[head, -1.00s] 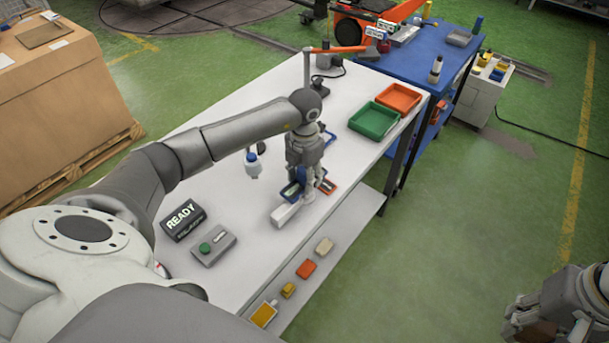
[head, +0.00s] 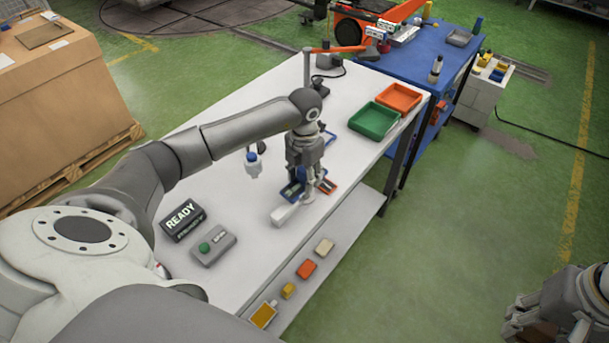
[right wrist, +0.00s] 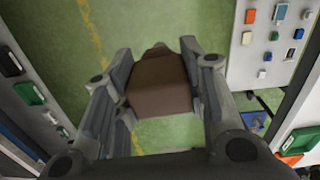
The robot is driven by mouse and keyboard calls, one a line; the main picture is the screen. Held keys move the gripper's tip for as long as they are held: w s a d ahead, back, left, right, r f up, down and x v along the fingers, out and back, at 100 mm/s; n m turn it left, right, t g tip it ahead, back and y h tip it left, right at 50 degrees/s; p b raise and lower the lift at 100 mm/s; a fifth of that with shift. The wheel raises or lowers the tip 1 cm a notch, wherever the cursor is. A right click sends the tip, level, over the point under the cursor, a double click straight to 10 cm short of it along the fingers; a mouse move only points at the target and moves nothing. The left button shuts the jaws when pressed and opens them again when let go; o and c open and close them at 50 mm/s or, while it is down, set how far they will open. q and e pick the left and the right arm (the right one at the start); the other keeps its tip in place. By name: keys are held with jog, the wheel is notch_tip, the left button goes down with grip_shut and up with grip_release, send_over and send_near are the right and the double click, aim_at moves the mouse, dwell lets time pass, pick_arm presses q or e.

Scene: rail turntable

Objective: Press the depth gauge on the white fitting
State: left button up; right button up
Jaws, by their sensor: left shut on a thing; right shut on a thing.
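My left gripper (head: 306,188) points down over the work table, fingers close together. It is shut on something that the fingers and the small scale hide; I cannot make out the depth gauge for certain. A white block-like piece (head: 285,215), perhaps the white fitting, lies just left of and below the fingertips. I cannot tell whether they touch. Blue-rimmed (head: 291,190) and orange-rimmed (head: 327,187) small trays lie around the fingers. My right gripper (head: 535,325) is at the lower right, away from the table. In the right wrist view it is shut on a brown block (right wrist: 160,85).
A READY sign (head: 182,218) and a grey box with a green button (head: 213,246) stand at the table's near left. A blue-and-white bottle (head: 253,163) stands left of the gripper. Green (head: 374,121) and orange (head: 399,97) trays are at the far right end.

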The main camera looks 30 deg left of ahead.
aim_at(543, 322)
pick_arm(q)
jog(key=shift+s+f, duration=0.1)
